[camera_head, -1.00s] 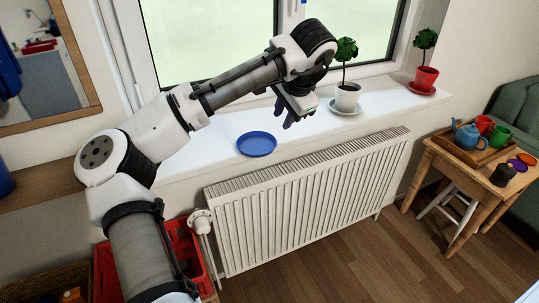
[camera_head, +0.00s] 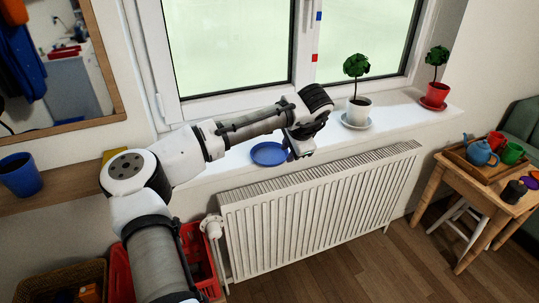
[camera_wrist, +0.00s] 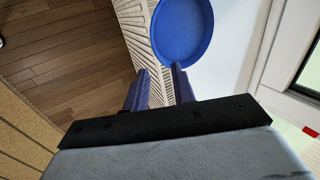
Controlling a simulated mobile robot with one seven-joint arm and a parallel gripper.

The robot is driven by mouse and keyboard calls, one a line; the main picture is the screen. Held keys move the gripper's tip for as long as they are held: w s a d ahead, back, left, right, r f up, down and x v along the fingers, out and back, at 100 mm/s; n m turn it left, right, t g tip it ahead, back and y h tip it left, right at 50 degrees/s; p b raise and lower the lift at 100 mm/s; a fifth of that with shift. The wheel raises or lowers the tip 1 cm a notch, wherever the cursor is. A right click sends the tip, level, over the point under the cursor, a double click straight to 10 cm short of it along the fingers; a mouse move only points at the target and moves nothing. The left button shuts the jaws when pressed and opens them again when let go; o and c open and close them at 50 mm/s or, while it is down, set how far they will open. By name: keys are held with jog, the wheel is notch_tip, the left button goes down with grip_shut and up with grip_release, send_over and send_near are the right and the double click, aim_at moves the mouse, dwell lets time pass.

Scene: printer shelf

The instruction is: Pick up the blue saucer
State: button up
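The blue saucer (camera_head: 266,153) lies on the white windowsill, near its front edge above the radiator. My gripper (camera_head: 297,153) is low over the sill, just right of the saucer. In the wrist view the saucer (camera_wrist: 183,28) shows at the top, beyond the fingertips. My gripper (camera_wrist: 160,72) is open there, with two dark blue fingers apart and nothing seen between them. The right fingertip overlaps the saucer's near rim in the picture; I cannot tell whether they touch. The left finger appears over the radiator side.
A white potted plant (camera_head: 357,112) and a red potted plant (camera_head: 435,94) stand farther right on the windowsill (camera_head: 395,112). The radiator (camera_head: 310,205) is below the sill. The window frame (camera_head: 170,60) rises behind. A blue cup (camera_head: 20,176) stands on the left shelf.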

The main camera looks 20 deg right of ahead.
aim_at(281, 164)
jog(key=x, duration=0.1)
jog(key=p+x, duration=0.1)
jog(key=x, duration=0.1)
jog(key=shift+a+f, duration=0.25)
jog(key=shift+w+f, duration=0.15)
jog(key=shift+f, duration=0.4)
grip_shut()
